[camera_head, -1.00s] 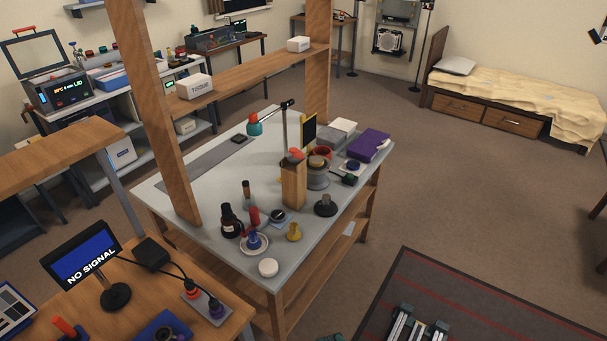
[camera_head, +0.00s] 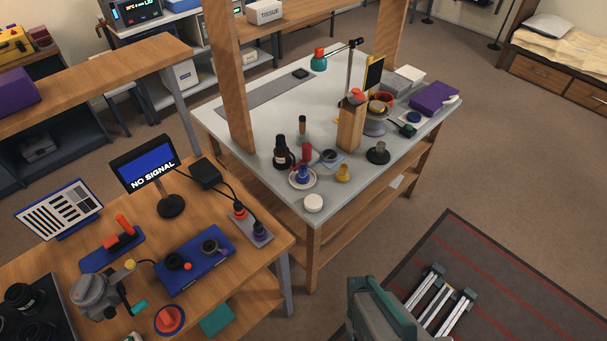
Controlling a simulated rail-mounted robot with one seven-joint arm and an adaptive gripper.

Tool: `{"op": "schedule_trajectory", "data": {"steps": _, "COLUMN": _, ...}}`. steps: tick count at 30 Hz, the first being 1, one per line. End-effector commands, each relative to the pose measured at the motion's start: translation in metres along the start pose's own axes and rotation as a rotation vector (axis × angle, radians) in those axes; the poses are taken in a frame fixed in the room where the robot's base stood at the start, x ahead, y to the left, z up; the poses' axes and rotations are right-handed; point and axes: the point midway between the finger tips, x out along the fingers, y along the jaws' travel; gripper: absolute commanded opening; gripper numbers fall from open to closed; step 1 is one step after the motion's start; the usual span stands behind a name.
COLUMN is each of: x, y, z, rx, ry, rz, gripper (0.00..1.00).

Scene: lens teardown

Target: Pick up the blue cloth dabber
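A small blue knob-topped piece (camera_head: 303,173), which looks like the blue cloth dabber, stands upright on a round white dish (camera_head: 293,184). The dish is near the front left corner of the grey-topped workbench (camera_head: 262,160). Its lower part is too small to make out.
Close around it stand a dark bottle (camera_head: 281,155), a red piece (camera_head: 307,152), a yellow piece (camera_head: 343,173) and a round white tub (camera_head: 313,203). A wooden block (camera_head: 351,125) stands behind. A cluttered wooden desk (camera_head: 262,283) is at the front left.

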Motion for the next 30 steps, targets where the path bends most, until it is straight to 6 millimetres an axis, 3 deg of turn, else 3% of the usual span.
{"op": "schedule_trajectory", "data": {"steps": 8, "x": 0.0, "y": 0.0, "z": 0.0, "rx": 0.0, "ry": 0.0, "rz": 0.0, "gripper": 0.0}}
{"op": "schedule_trajectory", "data": {"steps": 19, "x": 0.0, "y": 0.0, "z": 0.0, "rx": 0.0, "ry": 0.0, "rz": 0.0, "gripper": 0.6}}
{"op": "schedule_trajectory", "data": {"steps": 30, "x": -0.0058, "y": -0.0006, "z": -0.0042, "rx": -0.006, "ry": 0.006, "rz": 0.0, "gripper": 0.6}}
